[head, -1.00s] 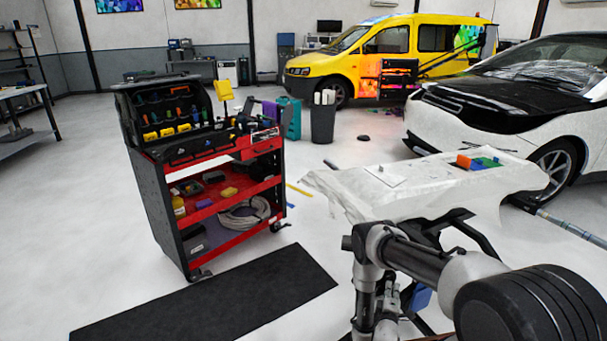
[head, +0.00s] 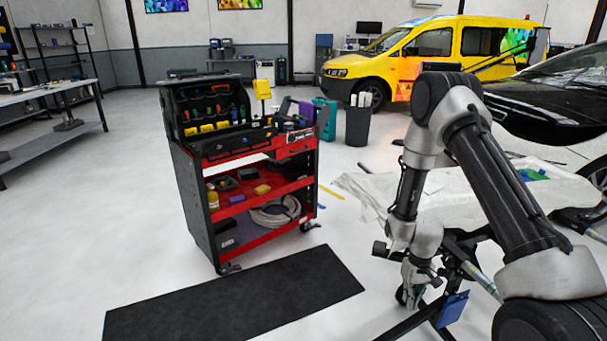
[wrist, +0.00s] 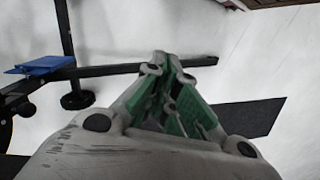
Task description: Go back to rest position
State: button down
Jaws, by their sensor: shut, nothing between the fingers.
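My gripper (head: 412,292) hangs low at the end of my arm, pointing down beside the dark legs of the covered table. In the wrist view its green-padded fingers (wrist: 168,70) are together with nothing between them. My arm is bent, with its elbow high and the lower part hanging down in front of the table.
A red and black tool cart (head: 250,190) stands left of my arm, with a black mat (head: 235,295) on the floor before it. The white-covered table (head: 460,195) is behind my arm. A blue piece (head: 452,310) hangs on a dark frame near my gripper. Open floor lies left.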

jog(key=s+d+r+t, duration=0.1)
jog(key=s+r, duration=0.6)
jog(key=r, duration=0.9)
jog(key=s+d+r+m+t, duration=0.1)
jog(key=s+r+t, duration=0.2)
jog(key=s+r, duration=0.4)
jog(key=s+d+r+t, duration=0.1)
jog(key=s+r, duration=0.6)
jog(key=r, duration=1.9)
jog(key=shift+s+d+t, duration=0.3)
jog(key=shift+s+t, duration=0.1)
jog(key=shift+t, duration=0.1)
